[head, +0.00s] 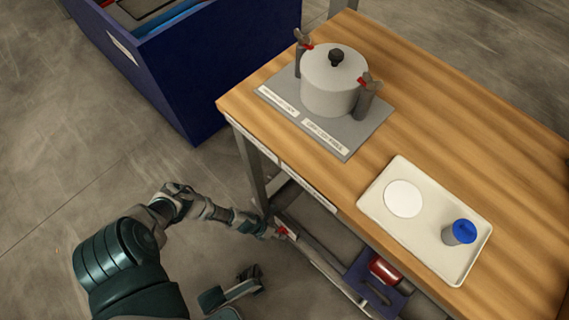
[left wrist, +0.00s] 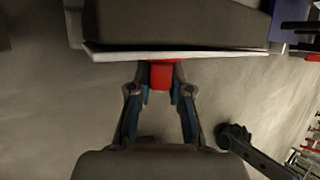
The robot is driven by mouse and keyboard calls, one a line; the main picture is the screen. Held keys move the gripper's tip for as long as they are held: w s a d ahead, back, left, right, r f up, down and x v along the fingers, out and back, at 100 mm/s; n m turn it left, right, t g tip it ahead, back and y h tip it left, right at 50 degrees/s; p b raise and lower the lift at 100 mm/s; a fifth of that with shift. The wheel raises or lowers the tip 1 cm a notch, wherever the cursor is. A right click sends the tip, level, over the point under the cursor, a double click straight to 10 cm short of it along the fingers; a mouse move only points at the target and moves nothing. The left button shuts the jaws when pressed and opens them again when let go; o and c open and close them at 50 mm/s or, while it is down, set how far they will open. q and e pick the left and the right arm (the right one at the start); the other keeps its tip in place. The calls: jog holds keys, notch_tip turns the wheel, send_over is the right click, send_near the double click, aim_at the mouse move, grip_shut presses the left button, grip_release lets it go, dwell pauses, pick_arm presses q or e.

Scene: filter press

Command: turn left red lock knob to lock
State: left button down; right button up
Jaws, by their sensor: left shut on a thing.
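My left gripper (head: 277,233) is low in front of the table, beside its lower frame. It is shut on a small red knob (head: 283,231). In the left wrist view, the red knob (left wrist: 160,75) sits between the fingertips of the left gripper (left wrist: 160,88), under a pale edge of a dark grey part. The fingers hide part of the knob, and its turn angle cannot be told. On the tabletop, a white lidded pot (head: 333,82) has upright grey clamps with red parts on its left (head: 307,46) and right (head: 363,80).
The wooden table (head: 440,110) also holds a cream tray (head: 379,199) with a white disc (head: 403,198) and a blue-capped jar (head: 460,232). A red cylinder (head: 384,270) sits in a blue holder below. A blue bin (head: 225,50) stands behind left. Floor left of the table is open.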

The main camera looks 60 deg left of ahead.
pick_arm(q)
jog(key=shift+w+a+h+b, duration=0.15)
jog(key=shift+w+h+b, duration=0.05)
jog(key=shift+h+b, duration=0.25)
jog(key=shift+r, duration=0.1)
jog(key=shift+w, duration=0.1)
jog(key=shift+a, duration=0.1)
jog(key=c, duration=1.1)
grip_release()
